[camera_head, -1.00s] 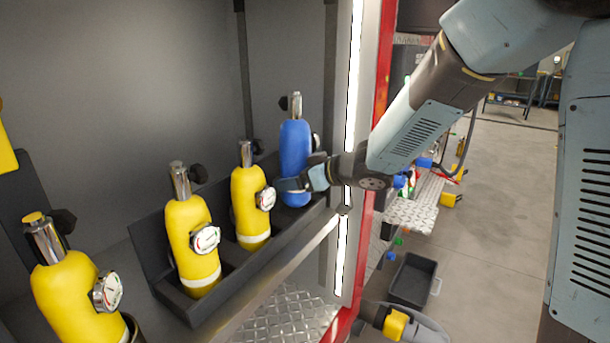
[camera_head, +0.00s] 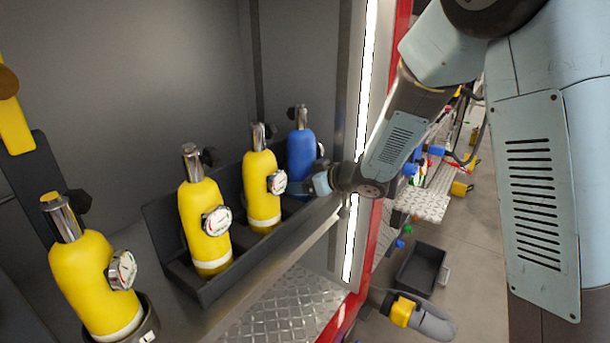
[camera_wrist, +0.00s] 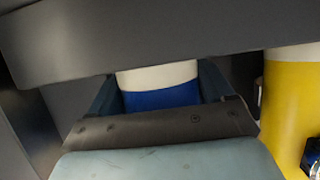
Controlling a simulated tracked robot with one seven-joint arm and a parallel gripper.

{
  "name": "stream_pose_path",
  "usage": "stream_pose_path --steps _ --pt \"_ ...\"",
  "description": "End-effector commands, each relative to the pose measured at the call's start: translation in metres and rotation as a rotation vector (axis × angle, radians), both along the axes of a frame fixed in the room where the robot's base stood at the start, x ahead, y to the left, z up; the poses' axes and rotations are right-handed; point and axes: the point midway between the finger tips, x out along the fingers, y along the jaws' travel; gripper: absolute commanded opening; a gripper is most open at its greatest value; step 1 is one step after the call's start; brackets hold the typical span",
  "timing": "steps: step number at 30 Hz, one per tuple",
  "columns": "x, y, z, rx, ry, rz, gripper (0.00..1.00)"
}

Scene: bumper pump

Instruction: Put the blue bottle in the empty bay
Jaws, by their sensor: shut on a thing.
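The blue bottle (camera_head: 300,150) stands upright at the right end of the dark rack (camera_head: 205,291), beside a yellow bottle (camera_head: 260,190). My gripper (camera_head: 312,184) is shut on its lower body from the right. In the wrist view the blue bottle (camera_wrist: 162,97) shows blue with a white band between my gripper's fingers (camera_wrist: 160,92). The rack's dark front wall (camera_wrist: 150,40) crosses that view and hides the bottle's base. I cannot tell whether the base touches the rack floor.
Another yellow bottle (camera_head: 203,225) stands in the rack, and one more (camera_head: 92,285) stands in a round holder at lower left. The cabinet's lit door frame (camera_head: 366,80) is close to my arm. A dark bin (camera_head: 420,270) lies outside on the floor.

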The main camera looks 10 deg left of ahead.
Motion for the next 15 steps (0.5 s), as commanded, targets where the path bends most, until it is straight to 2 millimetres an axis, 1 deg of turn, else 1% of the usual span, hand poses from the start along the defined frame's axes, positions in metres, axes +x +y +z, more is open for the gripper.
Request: stream_pose_path --steps 9,10,15 --pt "0.0007 0.0002 0.0003 0.004 -0.003 -0.001 0.0" --pt "0.0001 -0.0003 -0.0015 0.001 -0.001 -0.001 0.84" --pt "0.0002 -0.0004 -0.0014 0.001 -0.001 -0.001 1.0"
